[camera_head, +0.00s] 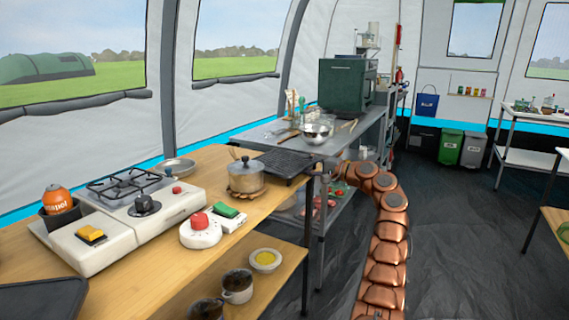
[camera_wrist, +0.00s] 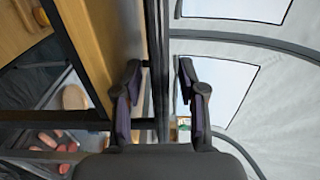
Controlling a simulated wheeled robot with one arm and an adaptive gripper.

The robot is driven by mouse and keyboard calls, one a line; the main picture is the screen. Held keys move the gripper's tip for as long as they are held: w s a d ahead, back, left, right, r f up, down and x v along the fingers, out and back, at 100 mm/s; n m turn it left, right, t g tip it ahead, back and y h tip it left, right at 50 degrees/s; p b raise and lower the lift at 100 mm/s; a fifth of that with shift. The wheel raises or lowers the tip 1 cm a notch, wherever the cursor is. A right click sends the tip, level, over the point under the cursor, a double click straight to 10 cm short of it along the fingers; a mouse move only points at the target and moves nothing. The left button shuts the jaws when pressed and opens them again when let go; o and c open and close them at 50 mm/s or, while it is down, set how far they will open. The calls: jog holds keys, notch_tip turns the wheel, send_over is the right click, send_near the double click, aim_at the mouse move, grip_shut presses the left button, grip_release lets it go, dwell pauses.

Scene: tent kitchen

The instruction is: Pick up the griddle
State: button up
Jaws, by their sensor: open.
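The griddle (camera_head: 285,164), a flat black ridged plate, lies at the far right end of the wooden table (camera_head: 150,285) in the head view, beside a steel pot. My arm reaches up from the lower right, its end close to the griddle's right side. My gripper (camera_wrist: 160,78) is open in the wrist view, with its two dark fingers apart. A thin dark band runs lengthwise between the fingers; I cannot tell if it is the griddle's edge or a table edge. No grip on anything shows.
A lidded steel pot (camera_head: 246,176) stands left of the griddle. A grey metal table (camera_head: 265,132) adjoins behind, with a steel bowl (camera_head: 315,133). The dark floor at right is clear.

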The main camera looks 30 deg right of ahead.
aim_at(296, 160)
jog(key=shift+x, duration=1.95)
grip_shut()
jog(key=shift+r, duration=0.1)
